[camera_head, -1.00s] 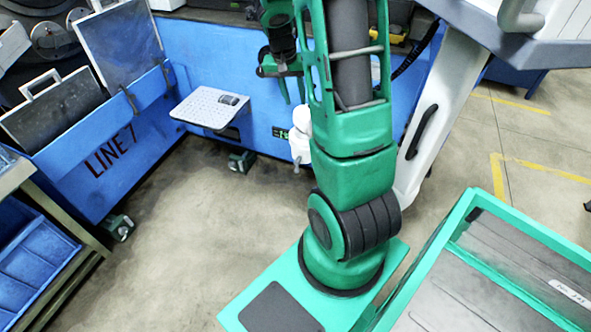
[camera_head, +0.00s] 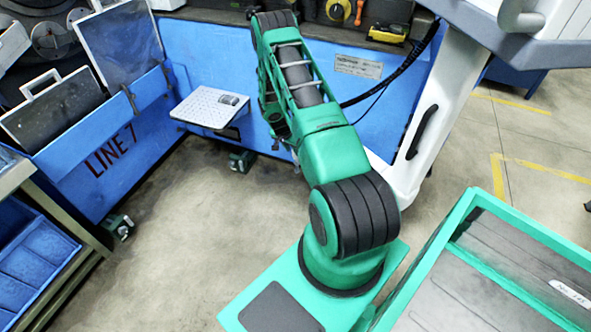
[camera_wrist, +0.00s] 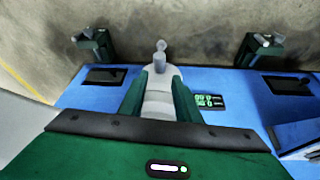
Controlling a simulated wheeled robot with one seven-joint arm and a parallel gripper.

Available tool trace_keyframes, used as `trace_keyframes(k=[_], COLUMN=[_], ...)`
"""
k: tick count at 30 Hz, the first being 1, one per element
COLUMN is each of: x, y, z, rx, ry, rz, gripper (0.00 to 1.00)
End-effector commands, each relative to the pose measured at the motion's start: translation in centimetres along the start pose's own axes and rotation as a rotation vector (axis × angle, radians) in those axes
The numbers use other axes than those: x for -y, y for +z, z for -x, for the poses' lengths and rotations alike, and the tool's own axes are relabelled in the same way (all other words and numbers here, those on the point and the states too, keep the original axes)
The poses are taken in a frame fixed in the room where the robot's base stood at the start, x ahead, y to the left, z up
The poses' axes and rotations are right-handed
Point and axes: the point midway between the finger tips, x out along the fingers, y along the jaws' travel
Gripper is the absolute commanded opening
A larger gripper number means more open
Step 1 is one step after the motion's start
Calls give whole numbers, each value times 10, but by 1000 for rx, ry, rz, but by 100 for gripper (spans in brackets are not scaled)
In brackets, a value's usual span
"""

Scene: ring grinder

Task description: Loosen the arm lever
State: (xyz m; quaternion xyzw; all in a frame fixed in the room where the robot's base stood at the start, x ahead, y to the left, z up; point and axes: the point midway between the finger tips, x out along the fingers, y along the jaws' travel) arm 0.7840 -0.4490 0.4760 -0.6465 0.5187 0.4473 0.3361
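A pale grey-white fixture with a small knobbed lever (camera_wrist: 160,58) on its end shows in the wrist view, in front of the blue panel. I cannot tell for sure that this is the arm lever. My gripper (camera_wrist: 161,82) has its two green fingers apart, one on each side of the pale fixture in the picture. The depth between them and any contact are unclear. In the head view my green arm covers the fixture, and my fingertips cannot be made out.
A small digital display (camera_wrist: 208,101) sits beside the fixture. The blue bench (camera_head: 215,60) carries a perforated shelf (camera_head: 200,108) at left. A white machine column (camera_head: 428,120) stands right of my arm. A green-rimmed bin (camera_head: 425,270) is at front right. The floor at left is open.

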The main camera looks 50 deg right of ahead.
Motion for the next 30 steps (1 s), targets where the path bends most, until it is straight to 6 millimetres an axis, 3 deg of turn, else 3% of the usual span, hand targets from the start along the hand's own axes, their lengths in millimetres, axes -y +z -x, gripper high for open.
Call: trace_keyframes(k=[3, 14, 30], x=[-4, -6, -5], y=[13, 21, 20], z=[-31, -67, -146], rx=[-3, -8, -7], ry=[-4, -9, -9], rz=[-29, -52, -51], gripper=[30, 30, 30])
